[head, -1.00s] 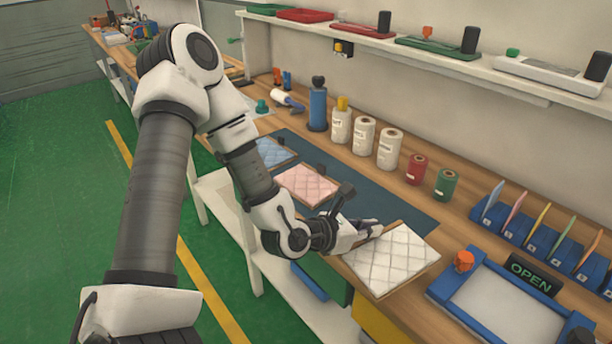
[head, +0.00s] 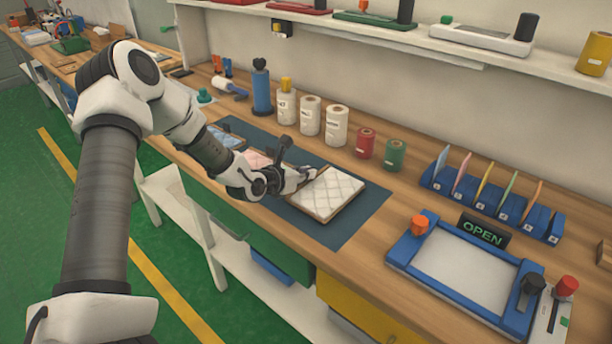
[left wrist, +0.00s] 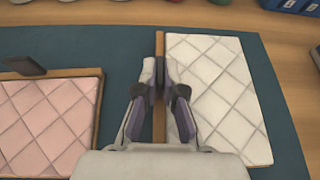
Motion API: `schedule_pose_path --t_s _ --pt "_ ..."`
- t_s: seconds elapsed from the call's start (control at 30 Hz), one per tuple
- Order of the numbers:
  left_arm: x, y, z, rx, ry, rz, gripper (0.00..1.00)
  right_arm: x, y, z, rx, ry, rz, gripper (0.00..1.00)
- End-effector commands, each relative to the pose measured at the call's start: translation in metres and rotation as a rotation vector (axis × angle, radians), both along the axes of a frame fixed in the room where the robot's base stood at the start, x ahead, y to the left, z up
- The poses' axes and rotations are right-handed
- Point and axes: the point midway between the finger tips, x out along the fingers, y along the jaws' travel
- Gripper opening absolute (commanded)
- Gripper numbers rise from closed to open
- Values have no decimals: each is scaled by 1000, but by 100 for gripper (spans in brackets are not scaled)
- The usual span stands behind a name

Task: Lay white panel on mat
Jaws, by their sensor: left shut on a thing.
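The white quilted panel (head: 328,193) has a wooden edge and lies over the right part of the dark blue mat (head: 354,222). In the left wrist view the panel (left wrist: 218,92) is at the right, with mat (left wrist: 128,58) showing around it. My left gripper (head: 308,175) is shut on the panel's left wooden edge; its fingertips (left wrist: 160,75) show there in the left wrist view. Whether the panel rests fully on the mat or is slightly above it, I cannot tell. My right gripper is not in view.
A pink quilted panel (left wrist: 50,120) lies on the mat left of the white one, and a blue panel (head: 226,138) beyond it. Spools (head: 336,125) stand behind the mat. A blue-framed tray (head: 410,250) with an OPEN sign (head: 483,232) is to the right.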

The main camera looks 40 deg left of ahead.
Motion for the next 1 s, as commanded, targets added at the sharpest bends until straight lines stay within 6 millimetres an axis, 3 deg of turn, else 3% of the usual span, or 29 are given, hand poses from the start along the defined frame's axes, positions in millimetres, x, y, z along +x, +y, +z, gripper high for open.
schedule_pose_path --t_s 0.37,0.47,0.83,1.0 --pt "0 0 -9 1 -3 0 0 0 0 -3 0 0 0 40" --pt "0 0 -9 1 -2 0 32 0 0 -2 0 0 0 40" --pt "0 0 -3 0 -3 0 33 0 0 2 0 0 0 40" --pt "-26 3 9 -9 -3 5 33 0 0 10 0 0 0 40"
